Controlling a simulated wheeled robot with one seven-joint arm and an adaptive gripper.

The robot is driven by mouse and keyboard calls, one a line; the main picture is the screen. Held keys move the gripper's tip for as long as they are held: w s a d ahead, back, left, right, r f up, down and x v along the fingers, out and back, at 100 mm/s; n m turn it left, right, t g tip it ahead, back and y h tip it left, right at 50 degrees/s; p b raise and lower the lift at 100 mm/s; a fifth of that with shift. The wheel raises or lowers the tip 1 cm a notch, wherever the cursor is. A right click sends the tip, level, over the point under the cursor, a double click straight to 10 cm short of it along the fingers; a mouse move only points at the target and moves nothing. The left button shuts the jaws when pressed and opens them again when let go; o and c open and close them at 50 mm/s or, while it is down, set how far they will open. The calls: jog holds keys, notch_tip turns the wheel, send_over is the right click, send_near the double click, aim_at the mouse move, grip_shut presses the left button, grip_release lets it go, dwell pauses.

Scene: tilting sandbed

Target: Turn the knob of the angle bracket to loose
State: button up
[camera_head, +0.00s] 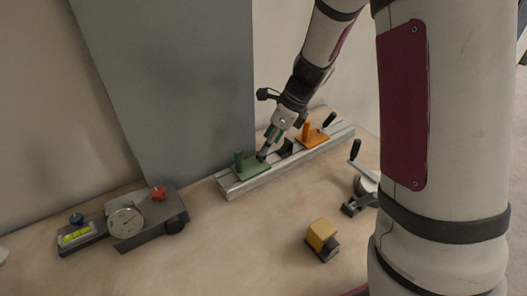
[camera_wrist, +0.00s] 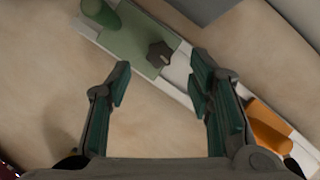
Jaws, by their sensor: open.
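A green plate (camera_head: 252,172) with an upright green post (camera_head: 239,161) sits on a silver rail by the grey panel. A dark lobed knob (camera_wrist: 160,54) with a pale pointer mark is on the plate's right end. I take this as the bracket's knob, though no label confirms it. My gripper (camera_wrist: 163,72) is open and empty, pointing down over the rail. In the wrist view the knob appears between and just beyond the fingertips, apparently untouched. In the head view my gripper (camera_head: 268,146) hides much of the knob.
An orange plate (camera_head: 314,139) with a post and a black handle (camera_head: 329,120) is further right on the rail (camera_head: 240,188). A gauge cart (camera_head: 150,215) with a red knob is at left. A yellow-topped block (camera_head: 322,234) is at front.

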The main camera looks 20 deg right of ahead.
aim_at(261, 157)
jog(key=shift+b+x, duration=0.3)
jog(key=shift+x, duration=1.9)
grip_shut()
